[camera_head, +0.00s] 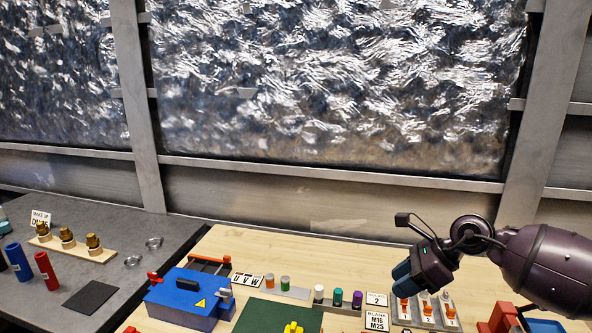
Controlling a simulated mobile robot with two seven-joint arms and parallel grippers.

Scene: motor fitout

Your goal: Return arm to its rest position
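My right arm comes in from the right edge, with its purple forearm (545,262) lying above the wooden bench. My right gripper (401,282) points down and left with its dark blue fingertips just above the bench, beside the "2" label (376,299). The fingertips look close together, but the gap between them is not clear. I see nothing held in them. My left arm and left gripper are out of view.
Orange-switched parts (427,309) stand close under the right gripper. A grey table (100,205) with brass fittings (68,237) is left. Bare wood lies behind.

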